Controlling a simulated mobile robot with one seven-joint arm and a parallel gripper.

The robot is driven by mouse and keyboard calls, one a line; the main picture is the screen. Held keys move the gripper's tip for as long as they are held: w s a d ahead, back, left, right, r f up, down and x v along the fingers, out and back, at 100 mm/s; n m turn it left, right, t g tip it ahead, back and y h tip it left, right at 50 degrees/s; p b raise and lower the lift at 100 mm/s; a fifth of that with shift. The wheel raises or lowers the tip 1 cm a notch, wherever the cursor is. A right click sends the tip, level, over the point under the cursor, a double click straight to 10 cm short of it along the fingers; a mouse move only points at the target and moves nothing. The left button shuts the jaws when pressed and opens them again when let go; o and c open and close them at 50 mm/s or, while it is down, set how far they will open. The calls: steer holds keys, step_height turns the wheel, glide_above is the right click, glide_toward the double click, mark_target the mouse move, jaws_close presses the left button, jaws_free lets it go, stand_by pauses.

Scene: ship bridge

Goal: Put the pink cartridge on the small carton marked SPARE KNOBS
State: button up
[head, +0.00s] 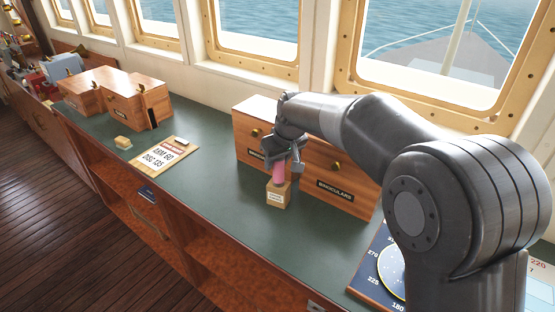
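The pink cartridge (278,172) stands upright between the fingers of my gripper (283,170). My gripper points down and its fingers are on either side of the cartridge. The small carton (277,197) stands on the green counter right below, with a white label too small to read here. The bottom of the cartridge is at the carton's top; I cannot tell whether it rests there or is just above it. Whether the fingers press on the cartridge is too small to tell.
A wooden binoculars box (330,184) stands right behind the carton. A clipboard (160,155) and a small block (123,142) lie to the left on the counter (215,185). A round dial chart (392,268) is at the right. The counter left of the carton is clear.

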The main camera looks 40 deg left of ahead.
steer(key=shift+o, duration=1.2)
steer(key=shift+r, duration=0.15)
steer(key=v, duration=1.2)
steer(key=d+r+m+t+h, duration=0.1)
steer(key=d+r+m, duration=0.15)
steer(key=d, duration=1.15)
steer(key=d+r+m+t+h, duration=0.1)
steer(key=d+m, duration=0.3)
steer(key=d, duration=1)
steer(key=s+d+f+m+t+h, duration=0.1)
steer(key=s+d+f+m, duration=0.2)
steer(key=s+d, duration=0.5)
steer(key=s+d+f+m+h, duration=0.1)
steer(key=s+d+f+m, duration=0.3)
steer(key=s+d, duration=0.4)
steer(key=shift+d+f+t, duration=0.4)
steer(key=shift+d+f, duration=0.4)
steer(key=shift+d, duration=2.35)
